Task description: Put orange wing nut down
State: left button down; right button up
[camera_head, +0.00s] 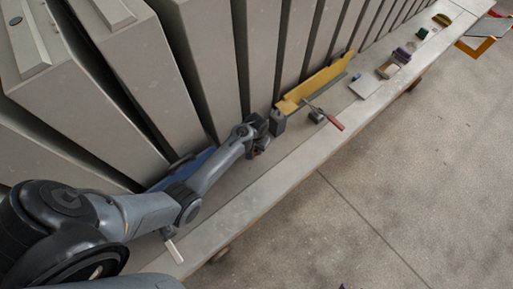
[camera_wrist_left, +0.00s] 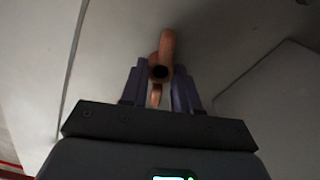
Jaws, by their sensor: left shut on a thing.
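My left gripper (camera_head: 259,141) is at the middle of the long grey ledge in the head view, close to the tall panels. In the left wrist view, its two dark fingers (camera_wrist_left: 158,88) are shut on the orange wing nut (camera_wrist_left: 167,45). The wing nut looks copper-orange, with one wing standing up beyond the fingertips and a dark round hole facing the camera. A pale grey surface lies behind it; I cannot tell whether the nut touches it. In the head view the nut is too small to make out clearly. My right gripper is not in view.
Tall grey panels (camera_head: 205,60) line the ledge (camera_head: 240,212). A pale flat piece (camera_head: 364,86) lies farther along. A blue thing (camera_head: 180,170) lies behind my arm.

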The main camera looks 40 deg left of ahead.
pick_arm(q)
jog(key=shift+f, duration=0.15)
jog(key=c, duration=0.8)
grip_release()
jog(key=shift+r, duration=0.4)
notch_tip(320, 180, up, 11)
jog(key=p, duration=0.1)
jog(key=s+d+r+m+t, duration=0.1)
jog(key=s+d+r, duration=0.2)
jog(key=s, duration=0.4)
jog(key=s+d+r+m+t, duration=0.1)
jog(key=s+d+r+m, duration=0.1)
jog(key=s, duration=0.5)
jog(key=s+d+r+m+t, duration=0.1)
jog(key=s+d+r, duration=0.3)
jog(key=s, duration=0.4)
jog(key=shift+d+r+m+t, duration=0.1)
jog(key=shift+r+m+t, duration=0.2)
jog(key=shift+m, duration=0.1)
